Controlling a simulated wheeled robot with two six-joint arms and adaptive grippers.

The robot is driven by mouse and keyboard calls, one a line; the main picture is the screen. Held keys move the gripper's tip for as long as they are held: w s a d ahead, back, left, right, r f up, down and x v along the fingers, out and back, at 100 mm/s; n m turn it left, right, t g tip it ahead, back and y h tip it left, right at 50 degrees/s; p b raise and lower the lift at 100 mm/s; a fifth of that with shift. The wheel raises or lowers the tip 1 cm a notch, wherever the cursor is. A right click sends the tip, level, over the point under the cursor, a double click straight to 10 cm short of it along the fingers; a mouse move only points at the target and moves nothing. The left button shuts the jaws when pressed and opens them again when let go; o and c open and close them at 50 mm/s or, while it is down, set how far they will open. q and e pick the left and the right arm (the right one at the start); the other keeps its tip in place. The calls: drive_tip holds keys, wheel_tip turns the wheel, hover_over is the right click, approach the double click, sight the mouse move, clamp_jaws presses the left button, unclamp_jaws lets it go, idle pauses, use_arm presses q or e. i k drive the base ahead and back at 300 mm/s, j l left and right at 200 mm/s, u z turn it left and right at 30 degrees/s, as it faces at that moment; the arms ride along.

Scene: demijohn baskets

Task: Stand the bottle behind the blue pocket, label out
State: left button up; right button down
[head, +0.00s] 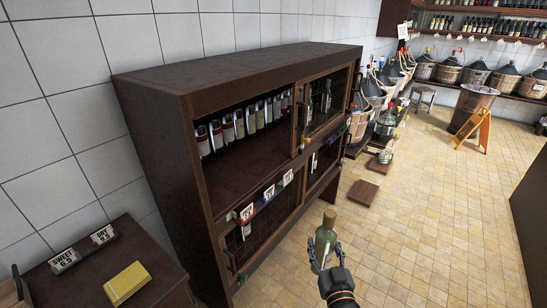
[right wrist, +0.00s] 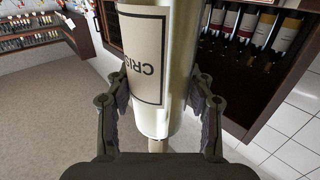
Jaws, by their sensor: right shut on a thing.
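My right gripper (head: 328,266) is shut on a bottle (head: 325,236) and holds it upright in front of the cabinet, clear of the shelf. In the right wrist view the bottle (right wrist: 180,60) is pale, with a cream, black-bordered label (right wrist: 145,58) whose letters "CRIS" read upside down. The gripper's fingers (right wrist: 163,105) press it from both sides. A small pocket that looks blue (head: 268,196), with a white price card, sits on the shelf's front edge, between two other carded pockets. The shelf behind it is bare at the front. My left gripper is not in view.
The dark wooden cabinet (head: 180,86) has a row of bottles (head: 240,122) at the back of its open left bay. A side table (head: 78,292) holds a yellow block (head: 127,283). Tiled floor right of the cabinet is mostly free.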

sight(238, 172)
drive_tip(key=i+l+u, duration=0.1)
drive_tip(key=l, duration=0.25)
drive_tip(key=i+l+u, duration=0.15)
drive_tip(key=l, duration=0.15)
drive_tip(key=i+l+u, duration=0.1)
drive_tip(key=l, duration=0.3)
drive_tip(key=i+l+u, duration=0.15)
drive_tip(key=l, duration=0.2)
